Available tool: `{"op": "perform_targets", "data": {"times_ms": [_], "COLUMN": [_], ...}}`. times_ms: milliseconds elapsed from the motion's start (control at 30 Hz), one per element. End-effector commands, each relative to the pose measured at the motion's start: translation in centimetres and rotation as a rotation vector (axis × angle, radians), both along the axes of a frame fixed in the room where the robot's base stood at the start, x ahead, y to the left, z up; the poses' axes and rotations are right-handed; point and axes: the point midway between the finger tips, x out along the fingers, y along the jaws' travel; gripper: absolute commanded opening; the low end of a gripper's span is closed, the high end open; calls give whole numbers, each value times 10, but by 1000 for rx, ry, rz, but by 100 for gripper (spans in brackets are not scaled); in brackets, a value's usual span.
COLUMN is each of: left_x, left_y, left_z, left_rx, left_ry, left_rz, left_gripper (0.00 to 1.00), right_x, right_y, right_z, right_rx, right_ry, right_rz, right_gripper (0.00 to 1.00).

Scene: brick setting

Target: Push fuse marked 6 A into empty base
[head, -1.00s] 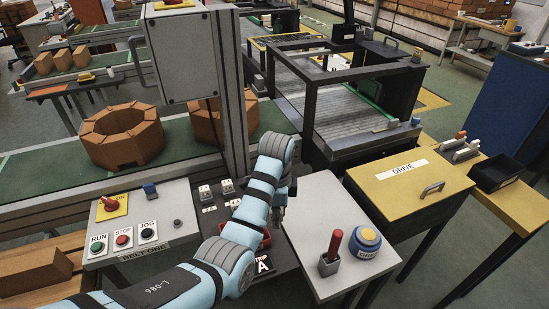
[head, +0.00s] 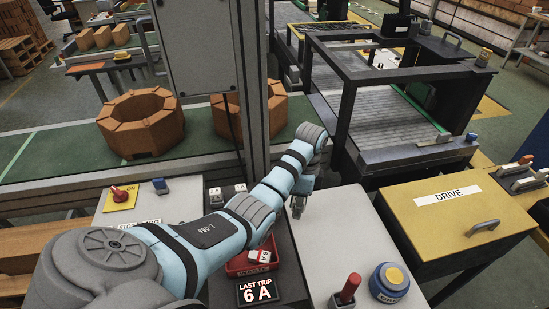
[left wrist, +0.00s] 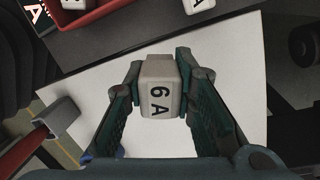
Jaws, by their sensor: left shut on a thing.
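My left gripper (head: 298,207) is over the left part of the pale bench top (head: 345,225). In the left wrist view it is shut on a light block-shaped fuse (left wrist: 159,98) with "6 A" on its face, held between both fingers. Two white fuses (head: 215,196) (head: 241,188) stand on the dark panel, left of my forearm. I cannot make out the empty base; my arm covers part of the panel. A display (head: 258,291) reads "LAST TRIP 6 A". My right gripper is not in view.
A red tray (head: 236,268) with white fuses lies beside my forearm. A red-handled tool in a grey holder (head: 347,291) and a blue-and-yellow round item (head: 389,283) stand on the bench's front. A yellow DRIVE box (head: 455,215) is at right. A grey post (head: 252,90) rises behind.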

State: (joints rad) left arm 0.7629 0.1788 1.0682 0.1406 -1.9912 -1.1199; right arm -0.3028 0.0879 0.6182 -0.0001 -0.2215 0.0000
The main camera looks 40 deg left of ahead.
Motion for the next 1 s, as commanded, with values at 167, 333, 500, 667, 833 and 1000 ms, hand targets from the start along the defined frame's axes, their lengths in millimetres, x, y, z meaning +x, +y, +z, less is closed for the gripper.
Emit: {"op": "perform_targets", "data": {"times_ms": [167, 333, 500, 667, 833, 1000], "left_x": [55, 54, 51, 50, 50, 50], "left_y": [98, 140, 148, 149, 148, 147], "left_z": [22, 18, 20, 21, 13, -15], "left_rx": [38, 48, 51, 52, 48, 47], "left_ry": [-164, -157, -155, -156, -152, -151], "left_rz": [209, 337, 361, 360, 360, 359], "left_gripper": [0, 0, 0, 0, 0, 0], "right_x": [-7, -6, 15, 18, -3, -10], "right_y": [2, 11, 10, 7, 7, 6], "right_z": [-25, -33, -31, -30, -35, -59], "right_rx": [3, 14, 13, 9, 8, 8], "right_ry": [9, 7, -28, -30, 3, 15], "right_rz": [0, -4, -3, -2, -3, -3], "right_gripper": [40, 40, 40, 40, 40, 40]}}
